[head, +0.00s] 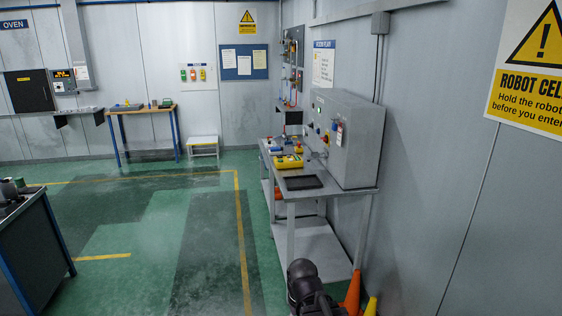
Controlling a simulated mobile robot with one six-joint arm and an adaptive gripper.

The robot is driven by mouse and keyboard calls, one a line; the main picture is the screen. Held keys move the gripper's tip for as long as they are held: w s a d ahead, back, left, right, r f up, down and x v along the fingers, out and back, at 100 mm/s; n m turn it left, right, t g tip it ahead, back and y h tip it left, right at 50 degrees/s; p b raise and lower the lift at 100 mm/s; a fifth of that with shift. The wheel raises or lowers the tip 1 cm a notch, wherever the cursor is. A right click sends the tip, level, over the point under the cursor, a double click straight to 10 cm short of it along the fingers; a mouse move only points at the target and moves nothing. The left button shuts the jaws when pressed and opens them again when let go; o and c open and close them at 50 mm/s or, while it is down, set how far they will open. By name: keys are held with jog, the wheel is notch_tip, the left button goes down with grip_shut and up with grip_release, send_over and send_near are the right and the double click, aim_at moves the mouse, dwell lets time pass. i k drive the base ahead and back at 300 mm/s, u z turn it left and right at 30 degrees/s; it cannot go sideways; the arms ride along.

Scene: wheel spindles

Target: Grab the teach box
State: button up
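A yellow box with small coloured buttons on top, which looks like the teach box (289,162), lies on the grey metal table (330,193) by the right wall. It lies between a black tray in front of it and other small items behind it. A dark rounded part at the bottom of the head view, right of centre, looks like part of my arm. It is well short of the yellow box and apart from it. My gripper's fingers do not show.
A grey control cabinet (355,140) stands on the table's right side. A flat black tray (302,182) lies near the table's front. Orange (351,296) and yellow cones stand by its near leg. A blue-legged bench (30,225) is at left. The green floor between is clear.

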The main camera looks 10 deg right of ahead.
aim_at(297, 163)
jog(key=u, duration=0.4)
jog(key=i, duration=2.35)
jog(key=z, duration=0.7)
jog(key=i, duration=0.75)
jog(key=z, duration=0.3)
